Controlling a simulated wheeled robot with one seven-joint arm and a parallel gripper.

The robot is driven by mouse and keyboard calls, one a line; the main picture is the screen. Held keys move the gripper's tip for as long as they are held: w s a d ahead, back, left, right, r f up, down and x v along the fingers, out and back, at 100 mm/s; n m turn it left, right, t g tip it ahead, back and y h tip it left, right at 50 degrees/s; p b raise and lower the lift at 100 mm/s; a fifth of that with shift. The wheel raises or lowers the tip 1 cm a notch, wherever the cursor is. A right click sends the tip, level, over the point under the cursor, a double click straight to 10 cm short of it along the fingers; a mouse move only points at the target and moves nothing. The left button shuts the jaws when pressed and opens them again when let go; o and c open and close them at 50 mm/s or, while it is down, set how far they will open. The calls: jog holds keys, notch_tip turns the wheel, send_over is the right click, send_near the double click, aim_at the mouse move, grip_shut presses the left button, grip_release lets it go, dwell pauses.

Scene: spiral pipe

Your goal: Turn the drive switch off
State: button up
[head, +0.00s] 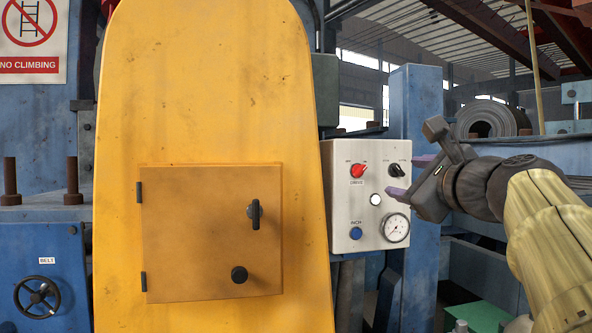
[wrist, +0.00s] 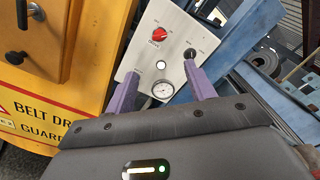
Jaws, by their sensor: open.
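The drive switch is a red rotary knob (head: 358,170) at the upper left of a light grey control panel (head: 343,215). Its pointer appears to lean to the upper right, toward the right-hand mark, but is small. In the wrist view the red knob (wrist: 159,36) lies ahead of the fingers, left of a black knob (wrist: 190,54). My gripper (head: 411,178) is open and empty at the panel's right side. Its purple fingers (wrist: 160,71) are spread in front of the panel, with the gauge between them, and appear apart from the red knob.
The panel also bears a white button (head: 376,199), a blue button (head: 356,233) and a round gauge (head: 396,228). A yellow guard (head: 205,90) with a handled door (head: 190,235) stands left. A blue post (head: 416,110) rises behind the gripper.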

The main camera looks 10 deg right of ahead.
jog(key=p, duration=0.7)
send_near(362, 172)
jog(key=w, duration=0.8)
jog(key=shift+w+d+r, duration=0.1)
jog(key=shift+w, duration=0.15)
jog(key=shift+s, duration=0.1)
jog(key=c, duration=1)
